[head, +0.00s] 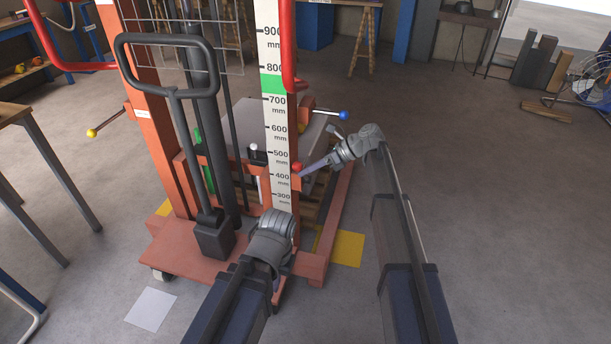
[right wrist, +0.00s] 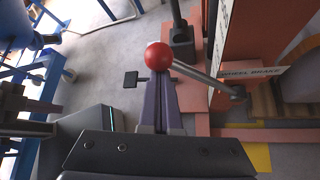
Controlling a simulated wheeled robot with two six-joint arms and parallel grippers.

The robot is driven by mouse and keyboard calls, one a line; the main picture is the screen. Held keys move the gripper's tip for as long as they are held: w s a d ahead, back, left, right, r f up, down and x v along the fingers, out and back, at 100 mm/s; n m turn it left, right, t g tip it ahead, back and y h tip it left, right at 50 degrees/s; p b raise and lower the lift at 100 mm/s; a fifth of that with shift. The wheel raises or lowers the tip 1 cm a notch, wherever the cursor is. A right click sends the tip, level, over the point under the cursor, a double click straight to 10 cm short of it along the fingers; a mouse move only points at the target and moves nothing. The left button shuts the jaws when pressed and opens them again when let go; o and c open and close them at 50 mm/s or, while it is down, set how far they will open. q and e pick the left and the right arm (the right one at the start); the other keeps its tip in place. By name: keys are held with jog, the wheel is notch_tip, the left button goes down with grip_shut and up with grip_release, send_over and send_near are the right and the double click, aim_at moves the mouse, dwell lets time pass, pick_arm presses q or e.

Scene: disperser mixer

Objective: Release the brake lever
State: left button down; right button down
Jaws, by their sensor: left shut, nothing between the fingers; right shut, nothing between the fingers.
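The brake lever is a grey rod with a red ball knob (head: 297,167) on the orange lifter, low beside the height scale. In the right wrist view its knob (right wrist: 158,56) is at the fingertips, and the rod (right wrist: 205,78) runs right to a pivot by a "WHEEL BRAKE" label (right wrist: 250,71). My right gripper (head: 304,173) is shut and empty, its tips right at the knob; I cannot tell if they touch. Its purple fingers (right wrist: 159,88) lie together behind the ball. My left gripper (head: 276,224) is low in front of the lifter, its fingertips hidden.
The lifter's base (head: 190,262) spreads around my left gripper. A grey loop handle (head: 168,93) rises at its left. Levers with a yellow knob (head: 91,133) and a blue knob (head: 344,115) stick out sideways.

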jog(key=shift+w+d+r, duration=0.1)
jog(key=shift+w+r, duration=0.2)
jog(key=shift+w, duration=0.15)
notch_tip(320, 180, down, 4)
jog(key=s+b, duration=0.2)
jog(key=b, duration=0.1)
jog(key=p+v, duration=0.5)
jog(key=v, duration=0.6)
jog(key=shift+f, duration=0.15)
jog(key=shift+w, duration=0.1)
